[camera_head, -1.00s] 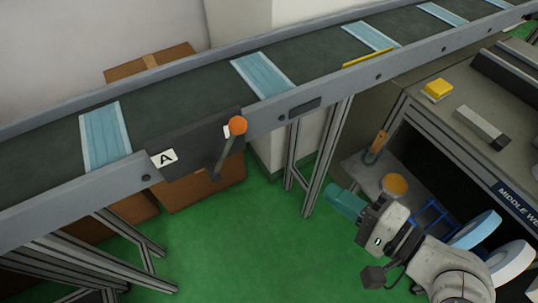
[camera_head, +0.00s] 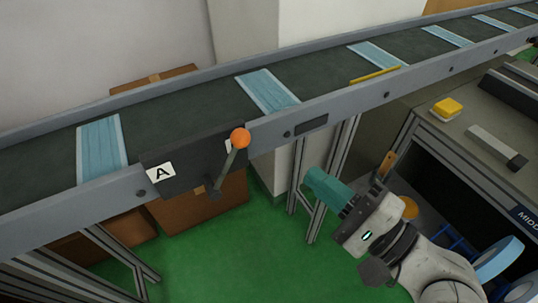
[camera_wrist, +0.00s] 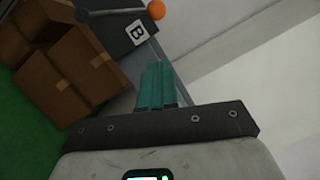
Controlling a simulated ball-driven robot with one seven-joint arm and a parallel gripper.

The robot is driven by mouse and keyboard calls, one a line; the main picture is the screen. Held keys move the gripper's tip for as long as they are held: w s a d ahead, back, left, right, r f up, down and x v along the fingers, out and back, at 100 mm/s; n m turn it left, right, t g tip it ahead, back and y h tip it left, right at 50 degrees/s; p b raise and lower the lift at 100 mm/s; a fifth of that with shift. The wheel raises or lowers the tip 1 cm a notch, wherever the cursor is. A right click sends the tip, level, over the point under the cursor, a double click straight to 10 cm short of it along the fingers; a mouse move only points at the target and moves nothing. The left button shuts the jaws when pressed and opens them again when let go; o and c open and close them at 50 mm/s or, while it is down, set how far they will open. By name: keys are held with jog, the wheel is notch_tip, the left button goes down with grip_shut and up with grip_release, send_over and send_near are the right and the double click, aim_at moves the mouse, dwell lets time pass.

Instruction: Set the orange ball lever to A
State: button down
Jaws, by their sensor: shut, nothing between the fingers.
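The lever's orange ball (camera_head: 240,138) sits at the top of a grey rod, which rises from a pivot low on a dark panel (camera_head: 190,165) on the conveyor's side. The rod leans right, away from the white A label (camera_head: 160,172) at the panel's left. Another white label behind the ball is mostly hidden. In the wrist view the orange ball (camera_wrist: 156,9) is at the top edge, beside a label reading B (camera_wrist: 137,31). My gripper (camera_head: 316,181) has teal fingers pressed together, empty, right of and below the lever, apart from it. The fingers (camera_wrist: 158,77) also show in the wrist view.
The conveyor (camera_head: 190,115) carries several blue masks (camera_head: 268,92). Its metal legs (camera_head: 335,180) stand near my gripper. Cardboard boxes (camera_head: 205,203) sit beneath. A workbench (camera_head: 470,125) with a yellow button (camera_head: 447,108) is at right.

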jog(key=w+a+r+p, duration=0.1)
jog(key=w+a+r, duration=0.1)
jog(key=a, duration=0.6)
jog(key=shift+w+a+r+p, duration=0.2)
jog(key=shift+w+p, duration=0.2)
jog(key=shift+w, duration=0.35)
